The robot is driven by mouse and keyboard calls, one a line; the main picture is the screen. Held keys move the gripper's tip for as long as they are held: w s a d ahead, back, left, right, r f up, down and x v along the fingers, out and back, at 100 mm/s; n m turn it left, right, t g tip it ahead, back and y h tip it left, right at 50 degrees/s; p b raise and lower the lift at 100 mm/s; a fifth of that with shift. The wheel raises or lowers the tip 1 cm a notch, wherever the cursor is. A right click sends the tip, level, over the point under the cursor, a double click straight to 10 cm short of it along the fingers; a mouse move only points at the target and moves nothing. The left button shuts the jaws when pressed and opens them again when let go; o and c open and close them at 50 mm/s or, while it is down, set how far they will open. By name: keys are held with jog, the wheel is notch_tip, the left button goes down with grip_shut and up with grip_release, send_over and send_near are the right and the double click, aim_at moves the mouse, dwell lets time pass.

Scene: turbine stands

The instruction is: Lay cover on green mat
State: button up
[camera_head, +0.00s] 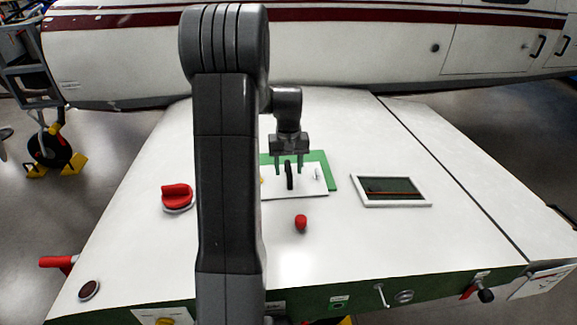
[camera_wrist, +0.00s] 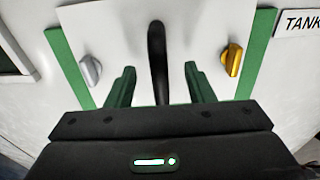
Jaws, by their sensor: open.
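The cover (camera_head: 310,187) is a white plate with a black upright handle (camera_head: 290,176), a silver knob (camera_wrist: 91,70) and a gold knob (camera_wrist: 230,60). It appears to lie on the green mat (camera_head: 329,168), offset towards the front; green shows behind it and at its right. In the wrist view the mat (camera_wrist: 257,50) shows along both sides of the cover. My gripper (camera_head: 289,168) is open above the cover, its green fingers on either side of the handle with gaps to it. My arm hides the left part of the cover and mat in the head view.
A red knob (camera_head: 301,222) stands in front of the cover. A larger red knob (camera_head: 177,196) is at the left, and a framed dark panel (camera_head: 392,190) lies at the right. A white-and-maroon fuselage (camera_head: 330,40) stands behind.

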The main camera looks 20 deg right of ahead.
aim_at(288, 167)
jog(key=shift+r, duration=0.1)
jog(key=shift+r+p, duration=2.5)
jog(key=shift+r, duration=1)
jog(key=shift+f, duration=0.1)
